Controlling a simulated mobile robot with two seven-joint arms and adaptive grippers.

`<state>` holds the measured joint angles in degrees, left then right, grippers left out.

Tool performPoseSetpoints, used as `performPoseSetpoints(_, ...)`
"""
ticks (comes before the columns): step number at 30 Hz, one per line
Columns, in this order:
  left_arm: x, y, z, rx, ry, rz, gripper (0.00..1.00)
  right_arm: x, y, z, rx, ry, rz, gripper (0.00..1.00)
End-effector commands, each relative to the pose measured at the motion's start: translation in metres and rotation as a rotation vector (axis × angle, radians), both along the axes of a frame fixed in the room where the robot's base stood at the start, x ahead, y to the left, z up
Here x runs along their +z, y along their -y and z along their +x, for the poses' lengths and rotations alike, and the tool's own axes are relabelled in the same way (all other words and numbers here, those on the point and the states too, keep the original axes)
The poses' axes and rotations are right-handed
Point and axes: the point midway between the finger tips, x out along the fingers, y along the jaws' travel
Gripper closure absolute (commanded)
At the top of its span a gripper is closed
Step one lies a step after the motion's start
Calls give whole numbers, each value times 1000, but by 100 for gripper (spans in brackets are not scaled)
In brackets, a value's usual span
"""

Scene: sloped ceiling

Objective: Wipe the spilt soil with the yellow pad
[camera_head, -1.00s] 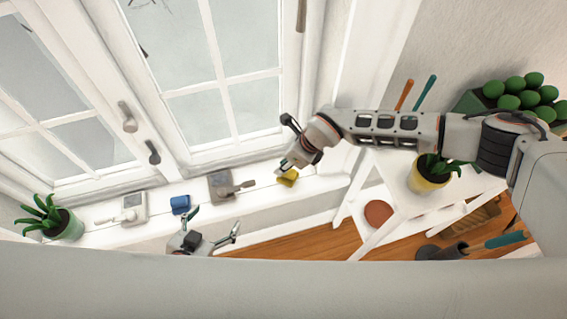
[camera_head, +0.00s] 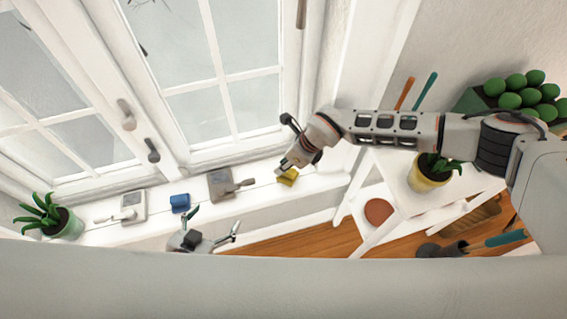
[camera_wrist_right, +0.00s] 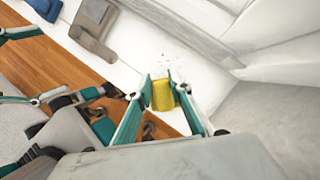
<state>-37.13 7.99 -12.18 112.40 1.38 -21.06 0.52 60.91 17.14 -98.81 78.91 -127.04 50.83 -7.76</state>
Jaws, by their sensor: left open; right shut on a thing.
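The yellow pad (camera_head: 288,177) is at the right part of the white window sill (camera_head: 262,203). My right gripper (camera_head: 284,168) is shut on it. In the right wrist view the pad (camera_wrist_right: 163,95) sits between the two teal fingers (camera_wrist_right: 162,84). Small dark specks of soil (camera_wrist_right: 176,60) lie on the white sill just beyond the pad. I cannot tell whether the pad touches the sill. My left gripper (camera_head: 214,222) is open and empty, in front of the sill.
A grey-brown dustpan-like tool (camera_head: 221,184), a blue block (camera_head: 180,203), a pale handled tool (camera_head: 132,205) and a potted plant (camera_head: 67,222) stand along the sill. A white shelf (camera_head: 400,190) with a yellow-potted plant (camera_head: 428,180) stands at right.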

Motion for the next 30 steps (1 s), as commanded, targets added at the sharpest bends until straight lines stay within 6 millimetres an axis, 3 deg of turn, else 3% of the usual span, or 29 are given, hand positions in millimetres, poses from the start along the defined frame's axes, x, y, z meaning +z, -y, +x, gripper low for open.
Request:
performPoseSetpoints(20, -7, 0, -2, 0, -4, 0, 19, -10, 0, 1, 0, 0, 0, 100)
performPoseSetpoints(30, -28, 0, -7, 0, -20, 0, 19, -11, -6, 24, -5, 3, 0, 100)
